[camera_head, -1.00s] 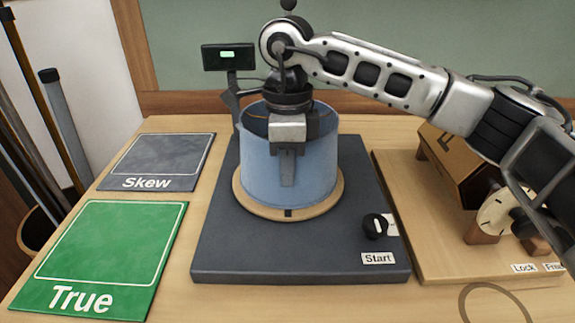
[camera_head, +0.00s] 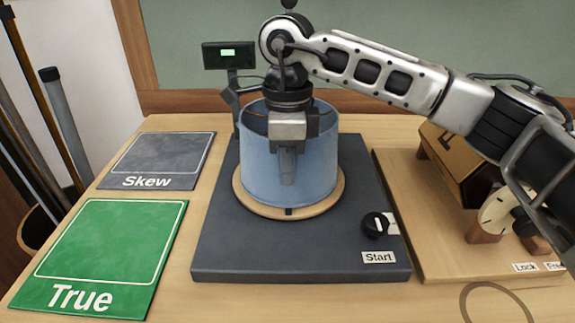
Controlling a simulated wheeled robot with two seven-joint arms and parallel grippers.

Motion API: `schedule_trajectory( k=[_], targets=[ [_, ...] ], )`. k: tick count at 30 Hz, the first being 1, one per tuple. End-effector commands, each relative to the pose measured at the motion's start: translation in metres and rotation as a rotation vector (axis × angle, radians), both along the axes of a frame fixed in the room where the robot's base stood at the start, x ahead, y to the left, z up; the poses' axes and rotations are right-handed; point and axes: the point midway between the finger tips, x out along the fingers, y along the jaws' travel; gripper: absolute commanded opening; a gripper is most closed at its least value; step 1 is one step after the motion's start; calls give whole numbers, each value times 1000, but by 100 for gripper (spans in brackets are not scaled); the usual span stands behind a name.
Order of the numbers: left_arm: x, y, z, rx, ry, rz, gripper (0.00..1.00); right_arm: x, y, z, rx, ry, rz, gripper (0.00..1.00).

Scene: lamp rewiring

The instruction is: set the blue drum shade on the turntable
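The blue drum shade (camera_head: 262,172) stands upright on the round wooden disc of the turntable (camera_head: 262,208), near the middle of the head view. My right gripper (camera_head: 288,168) reaches down over the shade, with one finger visible in front of its near wall. The other finger is hidden behind the wall. Whether the fingers press on the wall or stand clear of it cannot be told. My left gripper is not in view.
The turntable's dark base (camera_head: 225,245) carries a dark knob (camera_head: 375,225) and a Start label. A small display (camera_head: 228,56) stands behind it. Green True (camera_head: 110,255) and grey Skew (camera_head: 155,162) mats lie left. A wooden fixture board (camera_head: 440,255) lies right.

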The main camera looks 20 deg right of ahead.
Motion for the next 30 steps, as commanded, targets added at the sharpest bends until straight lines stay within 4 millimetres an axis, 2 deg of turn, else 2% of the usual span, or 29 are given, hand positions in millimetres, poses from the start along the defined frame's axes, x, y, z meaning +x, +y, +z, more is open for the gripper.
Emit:
schedule_trajectory(
  k=[30],
  targets=[
    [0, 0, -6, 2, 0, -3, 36, 0, 0, -6, 1, -1, 0, 0]
  ],
)
